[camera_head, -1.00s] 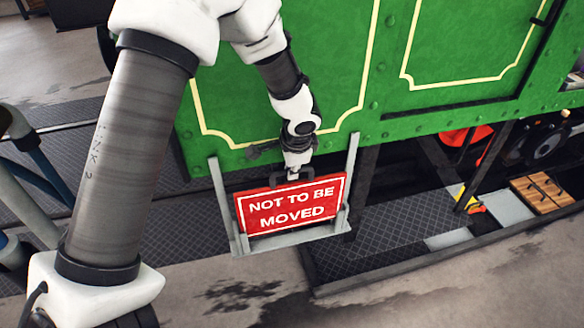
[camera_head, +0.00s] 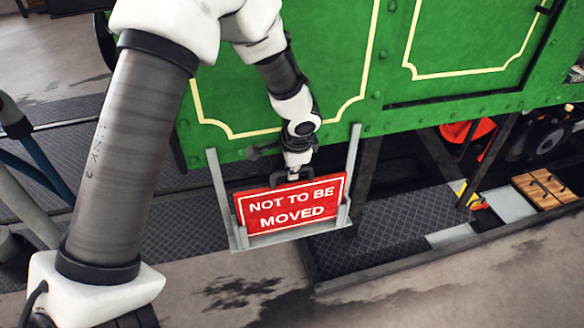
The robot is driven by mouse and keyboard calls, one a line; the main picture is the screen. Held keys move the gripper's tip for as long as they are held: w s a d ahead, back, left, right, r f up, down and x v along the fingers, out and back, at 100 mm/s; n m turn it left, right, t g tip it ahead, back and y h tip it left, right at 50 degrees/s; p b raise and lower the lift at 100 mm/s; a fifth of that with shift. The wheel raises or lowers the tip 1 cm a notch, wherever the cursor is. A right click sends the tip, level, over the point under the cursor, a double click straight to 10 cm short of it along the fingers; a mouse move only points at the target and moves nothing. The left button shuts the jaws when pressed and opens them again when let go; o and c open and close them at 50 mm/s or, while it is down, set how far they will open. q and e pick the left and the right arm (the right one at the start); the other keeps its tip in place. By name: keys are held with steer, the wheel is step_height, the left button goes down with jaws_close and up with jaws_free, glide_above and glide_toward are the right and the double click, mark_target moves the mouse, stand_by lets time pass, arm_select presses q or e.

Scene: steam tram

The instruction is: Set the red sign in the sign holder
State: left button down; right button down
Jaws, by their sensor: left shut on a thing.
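The red sign (camera_head: 291,207) reads "NOT TO BE MOVED" in white and has a dark handle on its top edge. It stands between the two uprights of the grey sign holder (camera_head: 217,180), just above or in the bottom ledge; I cannot tell whether it rests there. The holder is on the side of the green tram. My left gripper (camera_head: 292,177) comes down from above and is shut on the sign's handle. The fingertips are small and partly hidden by the handle and wrist. My right gripper is not in view.
The green tram side (camera_head: 290,60) rises directly behind the holder. A dark chequered step (camera_head: 380,254) runs below it. Wet concrete floor (camera_head: 450,290) is open in front.

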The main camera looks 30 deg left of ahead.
arm_select(q)
steer(key=shift+f+b, duration=1.2)
steer(key=c, duration=1.1)
jaws_free()
steer(key=shift+r, duration=0.1)
steer(key=v, duration=1.2)
steer(key=shift+s, duration=0.1)
